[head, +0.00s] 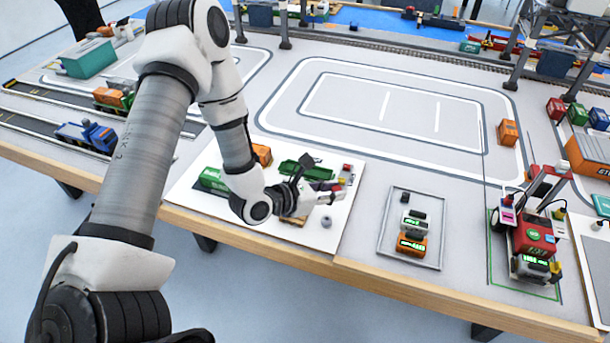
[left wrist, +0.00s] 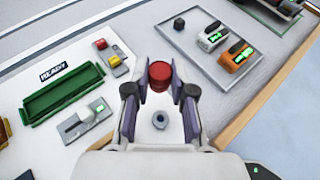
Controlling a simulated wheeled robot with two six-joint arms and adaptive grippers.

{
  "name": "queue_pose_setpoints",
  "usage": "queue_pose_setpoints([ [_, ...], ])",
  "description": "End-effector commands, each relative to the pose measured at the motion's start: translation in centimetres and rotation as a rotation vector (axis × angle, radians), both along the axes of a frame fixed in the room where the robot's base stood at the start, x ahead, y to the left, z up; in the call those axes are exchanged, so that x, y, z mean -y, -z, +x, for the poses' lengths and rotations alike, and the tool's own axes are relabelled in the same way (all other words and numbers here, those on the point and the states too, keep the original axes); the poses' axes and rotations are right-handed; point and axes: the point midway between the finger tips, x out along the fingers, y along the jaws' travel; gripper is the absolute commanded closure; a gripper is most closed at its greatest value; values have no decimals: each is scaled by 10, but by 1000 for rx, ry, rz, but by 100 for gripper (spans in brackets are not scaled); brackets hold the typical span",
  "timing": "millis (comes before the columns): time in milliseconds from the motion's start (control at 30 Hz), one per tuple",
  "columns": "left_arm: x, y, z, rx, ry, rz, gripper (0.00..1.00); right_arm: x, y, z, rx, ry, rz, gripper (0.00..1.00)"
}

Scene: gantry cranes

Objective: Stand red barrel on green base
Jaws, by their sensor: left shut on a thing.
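The red barrel (left wrist: 160,75) is upright in the left wrist view, between the fingertips of my left gripper (left wrist: 160,88), which is shut on it. In the head view my left gripper (head: 328,197) is over the white board; I cannot make out the barrel there. A long green tray-like piece (left wrist: 62,93) lies left of the gripper in the left wrist view, beside a READY label. It also shows in the head view (head: 306,170), behind the gripper. I cannot tell for sure whether it is the green base. My right gripper is not in view.
A grey ring-like piece (head: 326,221) stands on the white board (head: 335,238) near the gripper. Small red (left wrist: 101,44) and yellow (left wrist: 114,61) pieces sit beyond the tray. A grey tray (head: 388,255) with meters stands to the right.

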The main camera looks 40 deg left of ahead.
Motion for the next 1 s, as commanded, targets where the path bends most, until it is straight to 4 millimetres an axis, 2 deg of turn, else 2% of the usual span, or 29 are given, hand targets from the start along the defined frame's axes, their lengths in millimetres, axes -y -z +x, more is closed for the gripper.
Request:
queue_pose_setpoints([
  [33,-13,9,11,7,-23,-1,95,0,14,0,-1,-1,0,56],
  [167,-48,15,38,9,-82,-2,95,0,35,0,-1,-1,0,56],
  [267,-82,16,61,12,-142,-3,95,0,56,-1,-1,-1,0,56],
  [400,-130,6,88,13,-236,-4,95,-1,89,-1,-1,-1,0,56],
  [500,-152,-6,96,10,-278,-2,95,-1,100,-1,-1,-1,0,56],
  [567,-159,-9,99,6,-290,-1,95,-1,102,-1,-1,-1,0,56],
  [633,-162,-2,99,1,-295,2,95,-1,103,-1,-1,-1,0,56],
  [800,-162,33,99,-2,-294,6,95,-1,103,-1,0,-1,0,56],
  [1000,-161,67,98,-1,-293,5,95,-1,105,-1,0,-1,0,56],
])
